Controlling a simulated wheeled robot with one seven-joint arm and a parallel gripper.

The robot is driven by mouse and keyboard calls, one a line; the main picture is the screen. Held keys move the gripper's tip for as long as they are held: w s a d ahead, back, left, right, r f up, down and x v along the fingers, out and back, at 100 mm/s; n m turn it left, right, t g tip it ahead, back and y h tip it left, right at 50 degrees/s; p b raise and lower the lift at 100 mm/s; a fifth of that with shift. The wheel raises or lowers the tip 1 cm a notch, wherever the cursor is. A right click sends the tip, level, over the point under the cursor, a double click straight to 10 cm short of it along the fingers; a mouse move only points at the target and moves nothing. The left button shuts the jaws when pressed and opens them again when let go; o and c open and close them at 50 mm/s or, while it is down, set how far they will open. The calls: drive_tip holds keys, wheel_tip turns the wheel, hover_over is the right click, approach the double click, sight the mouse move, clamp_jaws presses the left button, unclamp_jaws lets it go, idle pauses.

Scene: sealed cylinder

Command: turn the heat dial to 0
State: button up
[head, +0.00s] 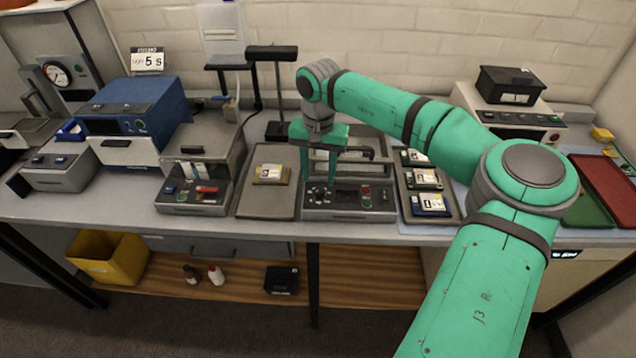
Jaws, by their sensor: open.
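A grey bench machine (350,208) stands at the front middle of the bench, with a dark control panel. A small dark dial (320,196) with pale marks around it sits at the panel's left; it looks like the heat dial. Its setting is too small to read. My gripper (319,172) is green, points down and is open over the left part of this machine. Its fingers are above and behind the dial, and it holds nothing. I cannot tell whether a finger touches the machine.
A grey tray (267,207) with a small packet (270,174) lies to the left. A tray of labelled packs (430,204) is close on the right. A black lamp stand (272,52) rises behind. A blue unit (134,112) stands farther left. My arm covers the bench's right-middle part.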

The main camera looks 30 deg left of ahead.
sight(318, 190)
wheel_tip(318, 190, up, 6)
drive_tip(key=shift+f, duration=0.15)
idle(0.3)
